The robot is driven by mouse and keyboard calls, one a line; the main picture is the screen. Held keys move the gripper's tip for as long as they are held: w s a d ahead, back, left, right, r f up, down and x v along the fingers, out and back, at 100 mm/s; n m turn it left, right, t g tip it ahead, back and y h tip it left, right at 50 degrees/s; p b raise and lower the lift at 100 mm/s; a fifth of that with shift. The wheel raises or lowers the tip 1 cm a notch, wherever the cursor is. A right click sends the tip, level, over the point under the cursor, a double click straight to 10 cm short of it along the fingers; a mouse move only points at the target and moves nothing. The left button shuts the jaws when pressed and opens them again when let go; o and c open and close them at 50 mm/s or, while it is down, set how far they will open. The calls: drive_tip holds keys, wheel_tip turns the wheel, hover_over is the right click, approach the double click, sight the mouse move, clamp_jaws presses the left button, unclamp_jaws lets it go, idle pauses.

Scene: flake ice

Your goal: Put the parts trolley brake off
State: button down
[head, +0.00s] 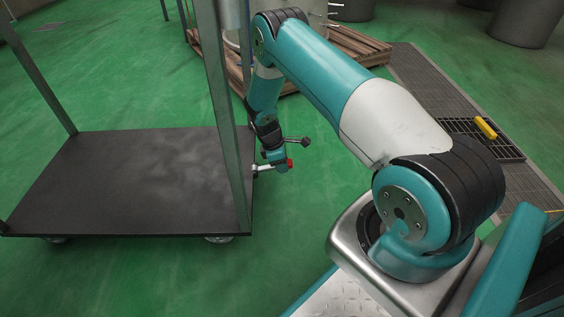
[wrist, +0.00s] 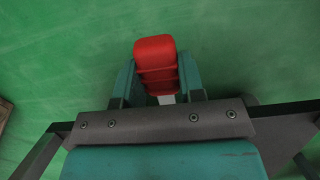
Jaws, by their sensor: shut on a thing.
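The parts trolley (head: 130,185) stands at the left in the head view, with a dark flat deck, grey uprights and castors. A brake lever with a red grip (head: 290,164) sticks out from its right side on a pale rod (head: 263,168). In the wrist view the red grip (wrist: 155,62) lies between the two teal fingers. My gripper (head: 282,162) is shut on the red grip, beside the trolley's near right upright. It also shows in the wrist view (wrist: 158,85). The lever's pivot is not clear to see.
A wooden pallet (head: 345,50) with pale drums stands behind my arm. Dark bins stand at the back right.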

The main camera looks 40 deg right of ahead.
sight(268, 166)
drive_tip(key=shift+w+a+r+g+h, duration=0.2)
drive_tip(key=shift+r+g+h, duration=0.15)
drive_tip(key=shift+r+h, duration=0.15)
drive_tip(key=shift+w+a+r+g+h, duration=0.2)
drive_tip(key=shift+r+g+h, duration=0.15)
drive_tip(key=shift+r+h, duration=0.15)
drive_tip(key=c, duration=0.7)
unclamp_jaws()
drive_tip(key=shift+r+p, duration=0.1)
drive_tip(key=shift+p, duration=0.25)
drive_tip(key=p+v, duration=0.3)
drive_tip(key=v, duration=0.4)
drive_tip(key=shift+w+a+r, duration=0.1)
drive_tip(key=shift+w, duration=0.05)
